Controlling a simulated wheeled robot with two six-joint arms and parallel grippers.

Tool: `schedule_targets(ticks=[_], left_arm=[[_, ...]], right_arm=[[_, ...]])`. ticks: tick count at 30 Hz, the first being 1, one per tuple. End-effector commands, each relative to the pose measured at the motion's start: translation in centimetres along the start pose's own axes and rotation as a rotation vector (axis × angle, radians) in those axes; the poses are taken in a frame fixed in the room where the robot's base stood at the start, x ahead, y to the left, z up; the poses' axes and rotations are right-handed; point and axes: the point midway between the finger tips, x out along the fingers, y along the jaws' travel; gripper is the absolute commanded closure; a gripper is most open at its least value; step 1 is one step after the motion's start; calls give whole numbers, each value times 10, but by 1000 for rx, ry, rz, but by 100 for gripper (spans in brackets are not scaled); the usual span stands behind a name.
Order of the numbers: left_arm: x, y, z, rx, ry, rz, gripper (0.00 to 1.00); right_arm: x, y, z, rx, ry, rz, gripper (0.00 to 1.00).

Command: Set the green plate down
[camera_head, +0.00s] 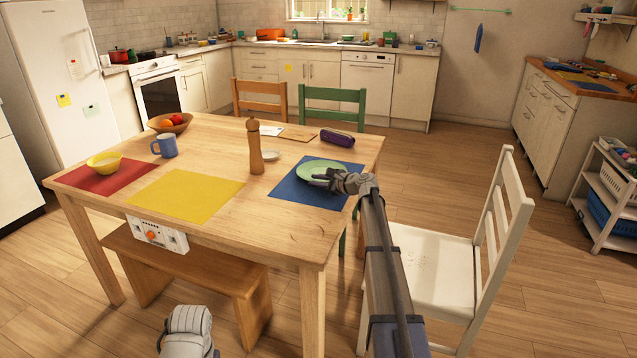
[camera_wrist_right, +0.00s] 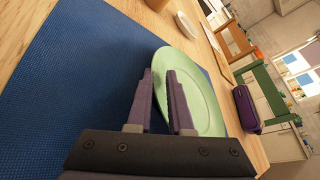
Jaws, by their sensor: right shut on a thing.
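The light green plate (camera_head: 318,167) is over the blue placemat (camera_head: 300,194) at the right end of the wooden table. My right gripper (camera_head: 325,180) is shut on the plate's near rim. In the right wrist view, its two fingers (camera_wrist_right: 163,98) pinch the rim of the plate (camera_wrist_right: 203,92), and the blue placemat (camera_wrist_right: 75,85) lies below and to the left. The plate looks nearly flat and very close to the mat; I cannot tell whether it touches. A grey part of my left arm shows at the bottom of the head view, without fingers.
A purple case (camera_head: 337,139), a pepper mill (camera_head: 255,148) and a small white dish (camera_head: 271,155) stand near the plate. A blue mug (camera_head: 166,146), a yellow bowl (camera_head: 104,163) and a fruit bowl (camera_head: 171,124) are farther left. A white chair (camera_head: 440,272) stands right of the table.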

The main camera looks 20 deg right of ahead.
Motion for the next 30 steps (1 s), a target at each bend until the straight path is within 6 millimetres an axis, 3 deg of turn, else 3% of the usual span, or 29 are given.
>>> schedule_targets(ticks=[15, 16, 24, 30], left_arm=[[1, 0, 0, 0, 0, 0, 100], [1, 0, 0, 0, 0, 0, 100], [1, 0, 0, 0, 0, 0, 100], [1, 0, 0, 0, 0, 0, 100]], right_arm=[[4, -6, -6, -6, 12, -5, 100], [4, -6, -6, -6, 12, -5, 80], [4, -5, -6, -8, 11, -3, 50], [3, -3, -5, -8, 10, 0, 46]])
